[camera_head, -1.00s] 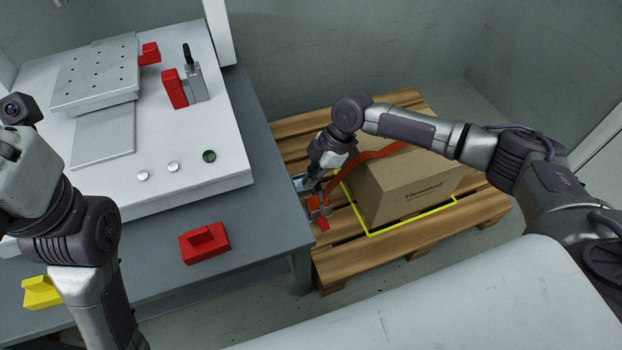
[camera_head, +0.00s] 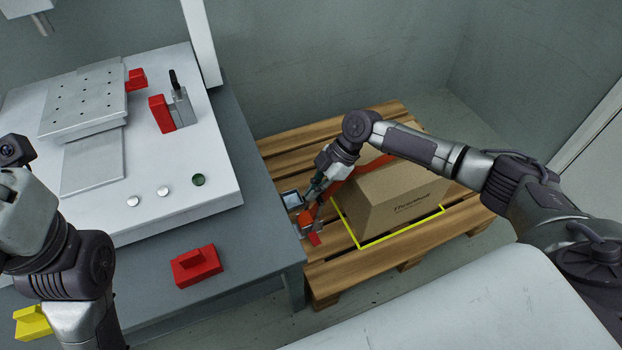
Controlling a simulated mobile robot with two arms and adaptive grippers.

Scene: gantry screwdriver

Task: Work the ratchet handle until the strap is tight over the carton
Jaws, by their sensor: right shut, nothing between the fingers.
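The carton (camera_head: 400,205) stands on the wooden pallet (camera_head: 380,272), inside a yellow outline. A red strap (camera_head: 346,184) runs from the carton's top down its left side to the ratchet (camera_head: 308,222), which has red parts and sits at the pallet's left edge. My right gripper (camera_head: 308,194) is shut with nothing between its fingers, just above the ratchet. Whether it touches the handle cannot be told. My arm hides part of the strap and carton top. My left gripper (camera_head: 10,150) is at the left edge; its fingers are not clear.
A grey bench (camera_head: 260,240) stands left of the pallet, close to the ratchet. It bears a white machine base (camera_head: 215,185), a red block (camera_head: 196,266) and a yellow block (camera_head: 32,322). A toggle clamp (camera_head: 178,105) stands on the base. Bare pallet lies behind the carton.

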